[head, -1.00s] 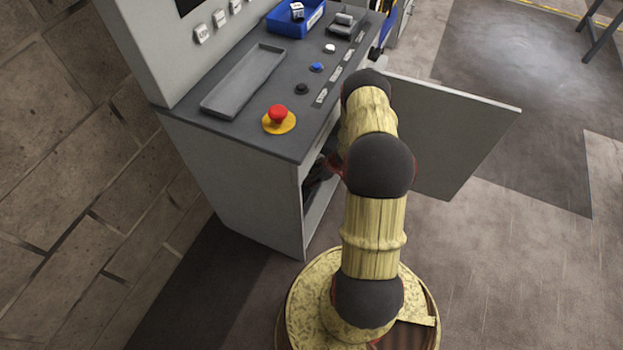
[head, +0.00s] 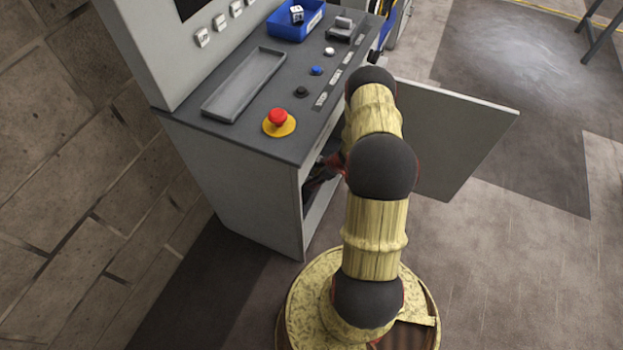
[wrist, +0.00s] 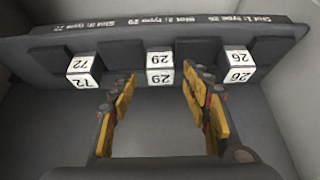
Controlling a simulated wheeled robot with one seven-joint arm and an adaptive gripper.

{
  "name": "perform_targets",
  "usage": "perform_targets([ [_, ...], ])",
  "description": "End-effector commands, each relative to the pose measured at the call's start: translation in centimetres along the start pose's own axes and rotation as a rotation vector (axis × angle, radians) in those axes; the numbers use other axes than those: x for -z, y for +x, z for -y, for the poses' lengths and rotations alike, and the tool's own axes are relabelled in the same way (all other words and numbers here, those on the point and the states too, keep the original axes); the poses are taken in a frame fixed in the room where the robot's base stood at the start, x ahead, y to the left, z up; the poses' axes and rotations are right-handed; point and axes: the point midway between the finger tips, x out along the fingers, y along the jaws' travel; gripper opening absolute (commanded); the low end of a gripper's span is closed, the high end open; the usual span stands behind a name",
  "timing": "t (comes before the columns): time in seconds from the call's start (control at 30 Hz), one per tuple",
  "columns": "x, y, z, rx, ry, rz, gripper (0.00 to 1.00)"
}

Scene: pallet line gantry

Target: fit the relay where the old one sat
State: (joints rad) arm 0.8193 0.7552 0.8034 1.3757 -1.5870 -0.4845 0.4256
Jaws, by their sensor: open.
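In the wrist view a dark rail (wrist: 215,22) carries upside-down printing for slots 1, 2 and 3, types 26, 29 and 72. White number faces reading 29 (wrist: 160,77) sit at the middle slot, 72 (wrist: 82,64) at the left and 26 (wrist: 238,58) at the right. My gripper (wrist: 160,82) is open, its yellow-padded fingers apart with the lower 29 face between their tips in the picture. I cannot tell whether they touch it. In the head view a small white block with dark marks (head: 297,13) lies in the blue bin (head: 285,31).
My arm reaches into the grey cabinet (head: 235,195), whose door (head: 455,140) stands open to the right. On its top are an empty grey tray (head: 243,87), a red emergency button (head: 278,117), smaller buttons and a dark fixture (head: 342,30). Cabinet walls close in around the rail.

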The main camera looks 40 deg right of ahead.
Motion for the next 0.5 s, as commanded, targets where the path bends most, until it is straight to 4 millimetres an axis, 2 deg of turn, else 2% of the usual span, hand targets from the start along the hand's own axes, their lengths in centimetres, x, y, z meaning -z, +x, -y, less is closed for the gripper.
perform_targets([
  [0.03,0.2,-1.6,-0.1,-0.002,0.002,0.0,0.48],
  [0.2,0.2,-5.2,-0.1,-0.001,0.002,0.0,0.48],
  [0.33,0.2,-7.5,-0.1,-0.002,0.0,-0.001,0.48],
  [0.5,0.1,-9.1,0.0,0.001,0.0,-0.001,0.48],
])
